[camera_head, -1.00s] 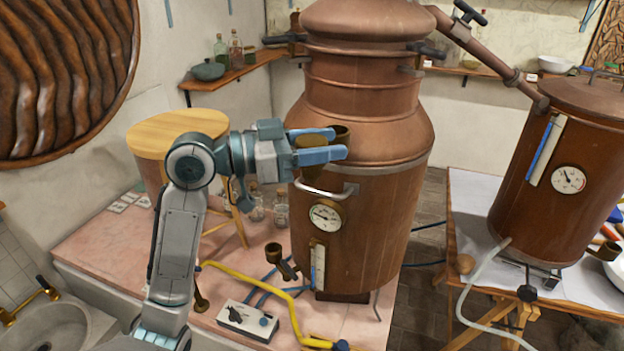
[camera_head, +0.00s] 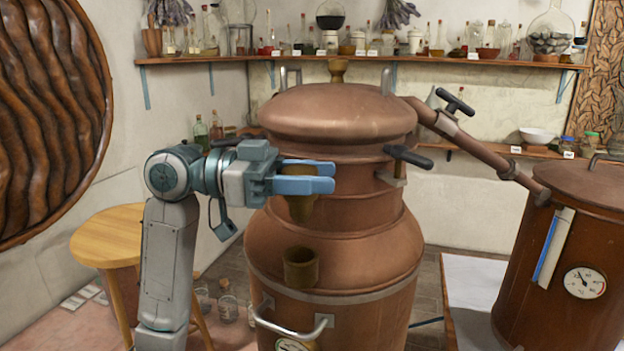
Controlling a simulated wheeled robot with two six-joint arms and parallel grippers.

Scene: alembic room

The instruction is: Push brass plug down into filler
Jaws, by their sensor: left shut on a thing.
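The brass plug (camera_head: 300,206) is a dark, tapering piece held upright with its narrow end down. My left gripper (camera_head: 306,181) is shut on its upper part; the fingers hide some of it. The filler (camera_head: 300,268) is a short, dark brass cup on the front shoulder of the large copper still (camera_head: 365,245). The plug hangs above the filler in the picture, with a clear gap between them. I cannot tell exactly how well they line up in depth. My right gripper is not in view.
A metal handle (camera_head: 290,328) juts out below the filler. A black-handled clamp (camera_head: 408,157) and a copper pipe (camera_head: 480,150) are on the right. A round wooden stool (camera_head: 108,236) stands left, behind my arm. A bottle-filled shelf (camera_head: 370,58) runs along the back wall.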

